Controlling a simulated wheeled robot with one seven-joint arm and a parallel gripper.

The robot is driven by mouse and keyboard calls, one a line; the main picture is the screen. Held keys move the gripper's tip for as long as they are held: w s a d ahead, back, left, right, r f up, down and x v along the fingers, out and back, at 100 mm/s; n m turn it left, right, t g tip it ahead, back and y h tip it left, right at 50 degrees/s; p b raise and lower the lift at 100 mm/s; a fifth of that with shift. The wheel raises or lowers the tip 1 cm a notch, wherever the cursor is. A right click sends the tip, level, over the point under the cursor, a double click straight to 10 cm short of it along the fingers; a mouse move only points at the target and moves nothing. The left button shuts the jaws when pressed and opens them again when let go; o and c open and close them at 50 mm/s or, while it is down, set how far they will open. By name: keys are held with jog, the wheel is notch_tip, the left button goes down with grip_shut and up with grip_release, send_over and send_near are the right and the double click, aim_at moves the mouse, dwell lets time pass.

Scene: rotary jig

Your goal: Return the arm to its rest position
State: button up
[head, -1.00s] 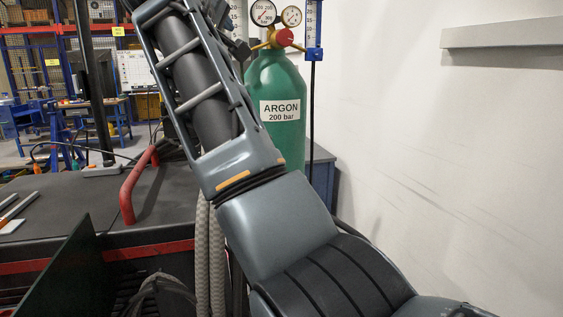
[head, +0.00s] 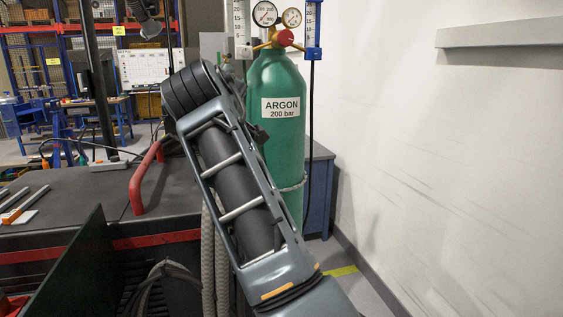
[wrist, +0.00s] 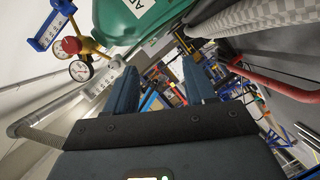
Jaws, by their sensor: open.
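My gripper (wrist: 162,85) shows in the wrist view with its two blue-grey fingers apart and nothing between them. It is not visible in the head view, where my arm rises from the lower right and leans up to the left. A green argon cylinder (head: 275,150) stands behind my arm, partly covered by it. The cylinder also shows in the wrist view (wrist: 128,22), above the fingers, with its gauges to the left.
A dark bench (head: 75,200) with a red handle (head: 141,180) lies to the left. A white wall (head: 430,160) with a grey ledge (head: 500,32) stands at the right. Pale hoses (head: 208,265) hang beside my arm.

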jog(key=s+d+f+y, duration=0.1)
jog(key=s+d+f, duration=0.15)
jog(key=f, duration=0.55)
jog(key=s+d+f+m+g, duration=0.1)
jog(key=s+d+f, duration=0.15)
jog(key=f, duration=0.65)
jog(key=s+d+f+y, duration=0.1)
jog(key=s+d+f, duration=0.15)
jog(key=f, duration=0.55)
jog(key=s+d+f+m, duration=0.2)
jog(key=s+d+f, duration=0.3)
jog(key=s+f, duration=0.25)
jog(key=s+d+f+m, duration=0.1)
jog(key=s+d+f, duration=0.55)
jog(key=s, duration=0.25)
jog(key=s+d+m, duration=0.2)
jog(key=s+d, duration=0.1)
jog(key=s, duration=0.7)
jog(key=s+d+m, duration=0.2)
jog(key=s+d, duration=0.2)
jog(key=s, duration=0.5)
jog(key=s+d+m, duration=0.2)
jog(key=s+d, duration=0.1)
jog(key=s, duration=0.7)
jog(key=s+d+r+m+h, duration=0.2)
jog(key=s+r, duration=0.6)
jog(key=shift+s+d, duration=0.2)
jog(key=shift+d, duration=0.2)
